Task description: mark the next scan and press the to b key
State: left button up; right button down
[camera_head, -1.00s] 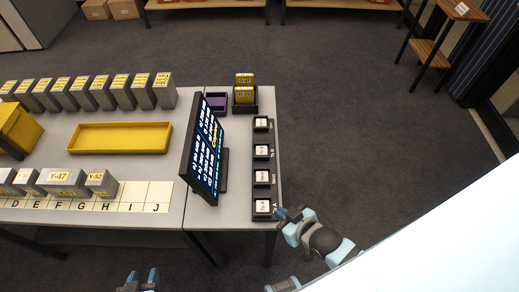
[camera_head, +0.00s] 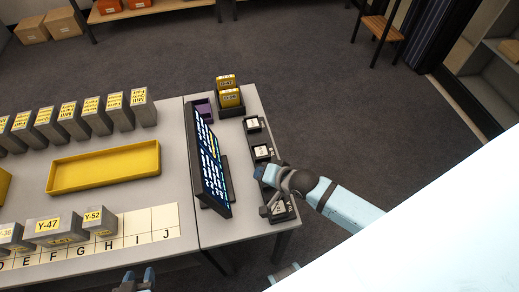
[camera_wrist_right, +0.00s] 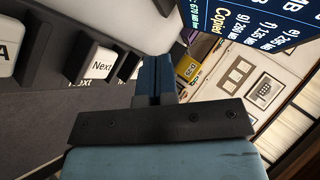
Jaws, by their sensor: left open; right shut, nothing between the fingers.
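A row of white keys in black housings runs along the table's right edge, with a far key (camera_head: 253,124) and a second key (camera_head: 262,152). In the right wrist view, a key reading "Next" (camera_wrist_right: 102,66) stands left of the shut fingers (camera_wrist_right: 156,80); a key ending in "A" (camera_wrist_right: 5,50) is cut off. The screen (camera_head: 212,165) shows text lines, one yellow. My left gripper (camera_head: 138,279) is open at the bottom edge.
A yellow tray (camera_head: 103,168) and grey boxes (camera_head: 144,108) lie left of the screen. A lettered strip (camera_head: 150,226) runs along the front. A black holder with yellow-labelled boxes (camera_head: 229,97) stands beyond the keys. Floor right of the table is clear.

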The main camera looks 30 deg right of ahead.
jog(key=w+d+r+m, duration=0.2)
jog(key=w+d+m, duration=0.1)
jog(key=w+m, duration=0.3)
pick_arm(q)
jog(key=shift+s+d+f+b, duration=0.2)
jog(key=shift+d+f+b, duration=0.05)
jog(key=shift+f+b, duration=0.1)
pick_arm(e)
notch_tip(320, 180, up, 3)
jog(key=m+g, duration=0.2)
jog(key=m, duration=0.5)
send_over(261, 152)
notch_tip(261, 152, down, 7)
jog(key=b, duration=0.9)
jog(key=shift+r, duration=0.1)
jog(key=shift+f, duration=0.25)
jog(key=shift+a+f, duration=0.1)
jog(key=shift+f, duration=0.5)
pick_arm(q)
notch_tip(261, 152, down, 8)
jog(key=shift+d+f, duration=0.15)
jog(key=shift+f, duration=0.05)
pick_arm(e)
jog(key=shift+f, duration=0.15)
